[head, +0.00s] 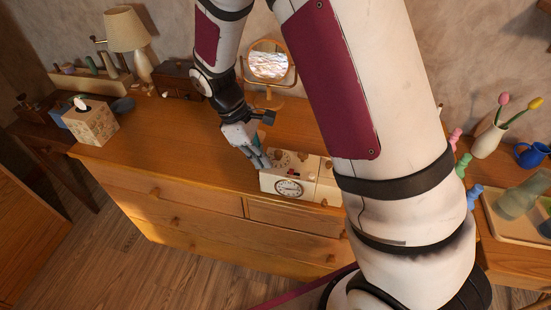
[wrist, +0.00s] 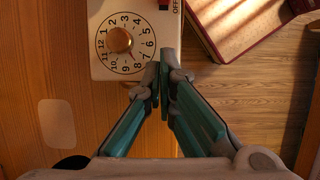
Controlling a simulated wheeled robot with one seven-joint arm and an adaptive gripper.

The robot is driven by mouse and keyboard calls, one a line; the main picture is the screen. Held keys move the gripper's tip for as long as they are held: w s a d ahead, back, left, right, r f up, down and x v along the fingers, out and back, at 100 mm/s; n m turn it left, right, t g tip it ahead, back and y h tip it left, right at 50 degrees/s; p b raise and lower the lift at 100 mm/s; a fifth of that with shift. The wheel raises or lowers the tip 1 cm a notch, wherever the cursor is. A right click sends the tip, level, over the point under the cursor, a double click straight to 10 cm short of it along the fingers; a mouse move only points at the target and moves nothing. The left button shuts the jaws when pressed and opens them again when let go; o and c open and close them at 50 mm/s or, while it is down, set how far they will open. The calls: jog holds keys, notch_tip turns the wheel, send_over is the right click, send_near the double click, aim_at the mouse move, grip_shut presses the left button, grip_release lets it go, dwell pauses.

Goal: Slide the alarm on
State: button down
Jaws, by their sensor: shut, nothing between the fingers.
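A small red piece (wrist: 163,4) and the word OFF show at the top edge; the rest of that part is cut off. My gripper (head: 266,165) is by the clock's left end in the head view. In the wrist view, its teal fingers (wrist: 160,76) are shut and empty at the clock's edge. I cannot tell whether they touch it.
A tissue box (head: 92,124), a lamp (head: 127,32), a dark wooden box (head: 180,78) and a round mirror (head: 269,60) stand on the dresser (head: 190,145). My arm hides the clock's right side.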

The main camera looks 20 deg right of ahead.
aim_at(281, 170)
jog(key=shift+s+d+r+p, duration=0.15)
jog(key=shift+s+d, duration=0.35)
jog(key=shift+d, duration=0.25)
jog(key=shift+s+d+r+p, duration=0.1)
jog(key=shift+s+d+p, duration=0.05)
jog(key=shift+s+d, duration=0.45)
jog(key=shift+w+d, duration=0.1)
jog(key=shift+d, duration=0.05)
